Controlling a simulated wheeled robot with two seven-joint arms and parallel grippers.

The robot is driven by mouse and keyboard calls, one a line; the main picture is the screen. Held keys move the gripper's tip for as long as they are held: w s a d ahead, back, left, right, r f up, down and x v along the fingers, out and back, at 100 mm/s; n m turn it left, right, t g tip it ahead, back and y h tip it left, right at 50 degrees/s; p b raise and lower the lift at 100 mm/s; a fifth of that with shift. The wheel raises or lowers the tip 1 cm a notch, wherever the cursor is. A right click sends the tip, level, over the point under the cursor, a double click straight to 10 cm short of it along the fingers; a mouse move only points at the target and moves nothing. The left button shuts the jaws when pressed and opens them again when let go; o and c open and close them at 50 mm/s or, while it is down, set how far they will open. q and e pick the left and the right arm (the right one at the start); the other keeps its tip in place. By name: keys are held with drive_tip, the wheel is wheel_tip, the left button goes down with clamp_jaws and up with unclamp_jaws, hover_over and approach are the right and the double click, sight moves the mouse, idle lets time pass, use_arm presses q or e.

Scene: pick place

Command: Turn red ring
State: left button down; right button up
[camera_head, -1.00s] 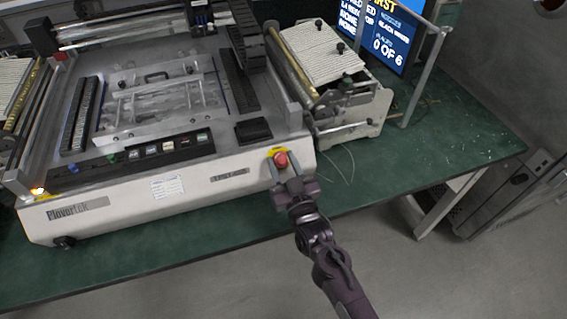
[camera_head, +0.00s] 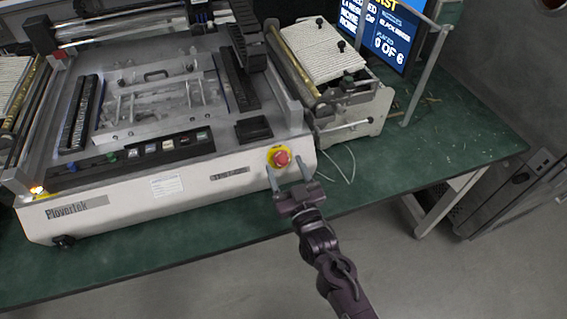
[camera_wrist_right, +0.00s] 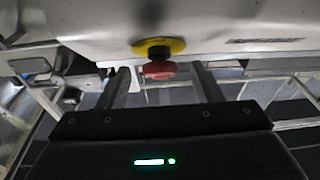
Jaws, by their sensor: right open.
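A red round knob (camera_head: 281,158) sits on a yellow disc (camera_head: 271,152) on the front right face of the white machine (camera_head: 130,205). My right gripper (camera_head: 287,170) is open in front of it, with its fingertips to either side of and slightly below the knob. In the right wrist view the red knob (camera_wrist_right: 159,70) and its yellow disc (camera_wrist_right: 160,47) appear between the two open fingers (camera_wrist_right: 160,75), with gaps on both sides. Nothing is in the grip. My left gripper does not show.
The machine stands on a green table (camera_head: 430,150). A side unit with a white ribbed top (camera_head: 320,50) and a screen (camera_head: 385,30) stand behind on the right. Thin cables (camera_head: 345,165) lie right of the knob. Grey floor (camera_head: 400,260) is clear in front.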

drive_tip(key=v, duration=0.5)
drive_tip(key=shift+s+d+b, duration=0.1)
drive_tip(key=shift+s+b, duration=0.25)
drive_tip(key=shift+d, duration=0.1)
